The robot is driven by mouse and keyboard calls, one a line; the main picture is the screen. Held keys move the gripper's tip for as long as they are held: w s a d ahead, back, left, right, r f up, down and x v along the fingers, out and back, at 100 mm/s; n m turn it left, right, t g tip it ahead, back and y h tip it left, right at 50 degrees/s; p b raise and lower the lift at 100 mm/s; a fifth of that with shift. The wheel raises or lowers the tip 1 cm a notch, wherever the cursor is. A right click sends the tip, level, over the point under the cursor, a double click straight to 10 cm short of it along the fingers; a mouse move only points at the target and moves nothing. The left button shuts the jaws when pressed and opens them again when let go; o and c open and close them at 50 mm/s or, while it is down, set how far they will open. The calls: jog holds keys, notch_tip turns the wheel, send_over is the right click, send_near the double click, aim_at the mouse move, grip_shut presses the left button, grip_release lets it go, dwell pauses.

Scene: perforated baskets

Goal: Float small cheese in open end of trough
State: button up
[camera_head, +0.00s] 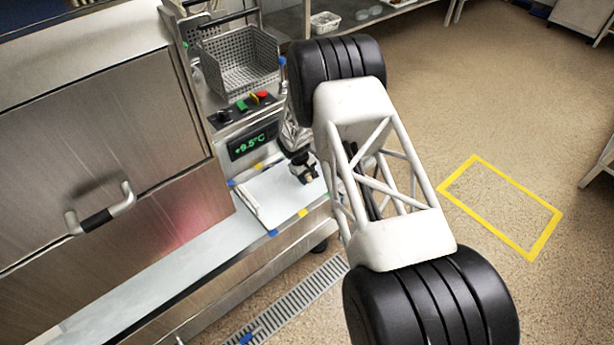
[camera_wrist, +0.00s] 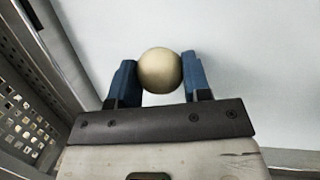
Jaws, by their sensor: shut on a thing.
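My gripper (camera_wrist: 160,76) shows in the wrist view with its two blue fingers shut on the small cheese (camera_wrist: 159,70), a round cream-coloured ball. A smooth pale surface lies behind the cheese; I cannot tell whether the cheese touches it. In the head view the long pale trough (camera_head: 150,285) runs along the front of the steel machine. Its right end (camera_head: 272,200) is uncovered, with blue and yellow marks at its edges.
A perforated metal basket (camera_head: 238,62) stands above the control panel with its green display (camera_head: 254,144). A perforated wall (camera_wrist: 25,115) is close on the left in the wrist view. A floor drain (camera_head: 290,305) and yellow floor outline (camera_head: 502,207) lie to the right.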

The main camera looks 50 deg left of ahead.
jog(key=shift+f, duration=0.55)
dwell(0.9)
jog(key=o, duration=1)
jog(key=shift+r, duration=0.15)
jog(key=shift+r, duration=3.9)
